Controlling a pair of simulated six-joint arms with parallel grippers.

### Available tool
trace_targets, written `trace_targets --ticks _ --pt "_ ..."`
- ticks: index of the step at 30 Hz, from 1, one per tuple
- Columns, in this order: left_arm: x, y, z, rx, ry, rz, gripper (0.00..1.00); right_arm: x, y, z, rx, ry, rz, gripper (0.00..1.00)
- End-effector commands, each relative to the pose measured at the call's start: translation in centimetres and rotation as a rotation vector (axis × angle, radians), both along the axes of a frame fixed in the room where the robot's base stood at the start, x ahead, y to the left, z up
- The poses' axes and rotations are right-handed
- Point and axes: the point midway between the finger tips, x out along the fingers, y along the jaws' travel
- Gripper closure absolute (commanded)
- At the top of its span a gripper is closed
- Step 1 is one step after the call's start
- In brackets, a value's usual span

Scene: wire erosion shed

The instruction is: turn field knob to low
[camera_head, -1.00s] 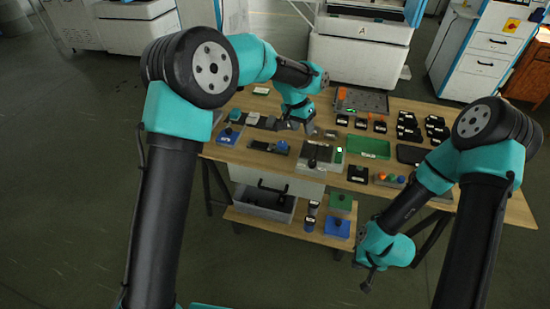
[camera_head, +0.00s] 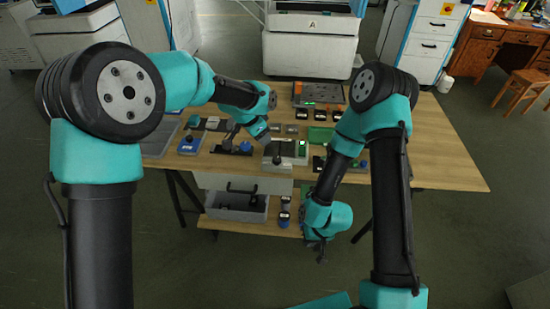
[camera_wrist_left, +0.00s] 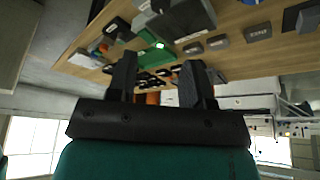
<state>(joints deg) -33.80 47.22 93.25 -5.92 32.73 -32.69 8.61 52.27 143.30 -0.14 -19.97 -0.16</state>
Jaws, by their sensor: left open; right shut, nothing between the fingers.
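A grey box (camera_head: 291,149) with a dark round knob (camera_head: 279,160) and a lit green display (camera_head: 303,147) sits at the front middle of the bench. Left of it is a black plate with a blue knob (camera_head: 246,146). I cannot read which knob is marked field. My left gripper (camera_head: 248,137) hangs above the bench near the blue knob, left of the grey box. Its fingers stand apart and empty in the left wrist view (camera_wrist_left: 158,68). Contact with a knob is not visible. My right gripper (camera_head: 321,255) is shut and empty, low in front of the bench.
A green tray (camera_head: 321,134) and several small dark blocks lie right of and behind the grey box. A blue block (camera_head: 190,143) stands at the left. A grey bin (camera_head: 237,206) is on the lower shelf. The bench's right end (camera_head: 450,165) is clear.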

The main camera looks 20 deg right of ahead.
Motion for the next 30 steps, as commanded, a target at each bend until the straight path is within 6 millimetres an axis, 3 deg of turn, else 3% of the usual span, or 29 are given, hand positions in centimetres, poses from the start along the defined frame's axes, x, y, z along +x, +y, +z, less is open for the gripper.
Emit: trace_targets --ticks 24,30 --pt "1.7 -4.8 -12.4 0.0 0.002 0.0 0.54 0.0 0.0 0.0 0.0 0.0 0.0 1.0" --pt "2.0 -5.6 -14.4 -0.001 0.001 0.0 0.54 0.0 0.0 0.0 0.0 0.0 0.0 1.0"
